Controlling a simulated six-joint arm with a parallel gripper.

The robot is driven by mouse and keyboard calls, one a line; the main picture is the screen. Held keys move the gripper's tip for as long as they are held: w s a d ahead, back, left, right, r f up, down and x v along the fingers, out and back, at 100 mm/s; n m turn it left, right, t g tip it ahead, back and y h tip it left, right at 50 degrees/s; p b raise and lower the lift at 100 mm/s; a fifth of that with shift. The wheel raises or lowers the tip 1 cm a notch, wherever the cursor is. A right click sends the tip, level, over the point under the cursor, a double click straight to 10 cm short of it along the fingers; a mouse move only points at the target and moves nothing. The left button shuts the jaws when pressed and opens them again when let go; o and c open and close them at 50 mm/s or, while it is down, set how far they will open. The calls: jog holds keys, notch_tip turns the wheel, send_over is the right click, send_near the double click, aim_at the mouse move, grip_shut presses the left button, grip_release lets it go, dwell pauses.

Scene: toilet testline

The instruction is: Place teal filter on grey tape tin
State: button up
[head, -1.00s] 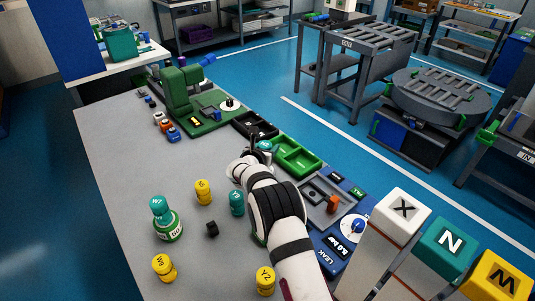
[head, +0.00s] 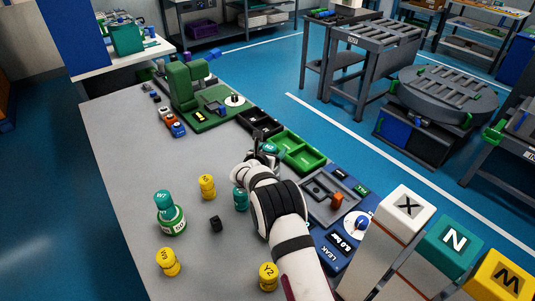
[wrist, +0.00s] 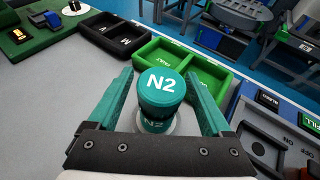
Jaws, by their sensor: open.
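A teal filter marked N2 (wrist: 160,88) stands upright between the open fingers of my gripper (wrist: 160,95) in the wrist view, with a small gap on each side. Under it shows part of a pale grey round thing (wrist: 156,126), which looks like the grey tape tin; its lower part is hidden by my gripper. In the head view the filter top (head: 271,148) shows just beyond my gripper (head: 262,155), near the green tray. Another teal filter (head: 240,199) stands left of my arm. A third (head: 163,200) sits on a green tin (head: 172,221).
A green two-part tray (wrist: 185,62) and a black tray (wrist: 113,36) lie just beyond the filter. A blue leak-test panel (head: 335,250) is to the right.

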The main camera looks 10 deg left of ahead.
jog(key=v, duration=1.1)
notch_tip(320, 180, up, 28)
jog(key=s+d+r+m+g+h, duration=0.1)
jog(key=s+d+m+g+h, duration=0.1)
jog(key=s+d+m, duration=0.35)
jog(key=s+d+m+g+h, duration=0.1)
jog(key=s+d+m+g, duration=0.15)
jog(key=d+m, duration=0.6)
jog(key=s+d+m+g, duration=0.2)
jog(key=s+d+m, duration=0.1)
jog(key=s, duration=0.3)
jog(key=s+d+f+m+g+y, duration=0.1)
jog(key=s+d+m+g, duration=0.1)
jog(key=s+m, duration=0.4)
jog(key=s+d+m+g, duration=0.2)
jog(key=s+d+m, duration=0.2)
jog(key=s, duration=0.3)
jog(key=shift+s+f+m, duration=0.25)
jog(key=shift+f+m, duration=0.05)
jog(key=shift+f, duration=0.05)
jog(key=s+a+m+g+y, duration=0.1)
jog(key=s+a+m+y, duration=0.2)
jog(key=s+m, duration=0.4)
jog(key=s+a+m+g+y, duration=0.2)
jog(key=s+a+m+y, duration=0.25)
jog(key=s, duration=0.55)
notch_tip(320, 180, down, 19)
jog(key=d+h, duration=0.1)
jog(key=shift+w+r, duration=0.2)
jog(key=shift+w, duration=0.1)
